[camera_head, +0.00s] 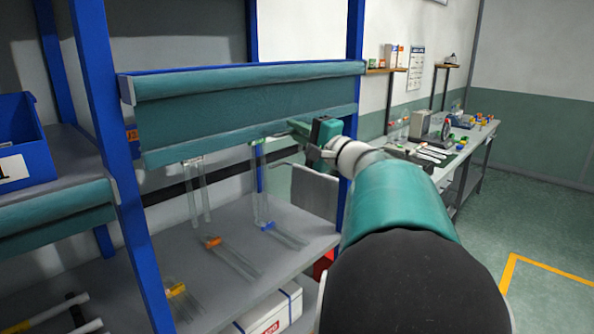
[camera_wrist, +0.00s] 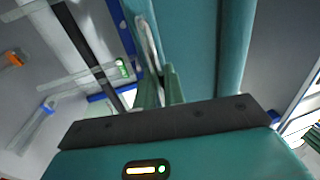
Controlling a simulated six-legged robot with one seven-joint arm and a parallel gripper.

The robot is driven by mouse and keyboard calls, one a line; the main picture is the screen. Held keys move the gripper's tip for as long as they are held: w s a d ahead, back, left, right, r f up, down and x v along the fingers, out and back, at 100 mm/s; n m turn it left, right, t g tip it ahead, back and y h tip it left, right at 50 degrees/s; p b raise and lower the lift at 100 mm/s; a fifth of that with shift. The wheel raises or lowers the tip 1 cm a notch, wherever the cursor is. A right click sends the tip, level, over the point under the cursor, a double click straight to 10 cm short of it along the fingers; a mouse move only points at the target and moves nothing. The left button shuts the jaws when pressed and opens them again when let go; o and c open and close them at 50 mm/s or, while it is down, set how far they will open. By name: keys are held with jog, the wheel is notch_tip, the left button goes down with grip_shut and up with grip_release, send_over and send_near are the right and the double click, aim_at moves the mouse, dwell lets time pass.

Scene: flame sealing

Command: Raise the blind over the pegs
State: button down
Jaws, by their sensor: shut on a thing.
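The teal blind (camera_head: 240,105) hangs across the upper part of the blue-framed rack in the head view. It is partly lowered, its bottom edge above the grey shelf. In the wrist view the blind (camera_wrist: 187,45) fills the upper middle. My gripper (camera_head: 296,127) is at the blind's lower edge, towards its right end. In the wrist view my gripper (camera_wrist: 162,85) has its fingers close together around a thin metal handle (camera_wrist: 148,40) beside the blind. I cannot make out pegs; the upper rack behind the blind is hidden.
Clear glass tubes (camera_head: 197,195) stand or hang below the blind, and more tubes with coloured caps lie on the grey shelf (camera_head: 215,275). Blue rack posts (camera_head: 108,130) flank the blind. A workbench (camera_head: 455,150) stands to the right; the floor there is free.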

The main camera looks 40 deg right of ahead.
notch_tip(320, 180, up, 8)
jog(key=shift+f, duration=0.15)
dwell(0.3)
jog(key=c, duration=1.6)
grip_release()
jog(key=shift+f, duration=0.1)
jog(key=shift+c, duration=0.2)
jog(key=s+f, duration=0.2)
jog(key=s, duration=1.1)
jog(key=shift+s+d+f, duration=0.2)
jog(key=shift+s+f, duration=0.05)
jog(key=shift+f, duration=0.1)
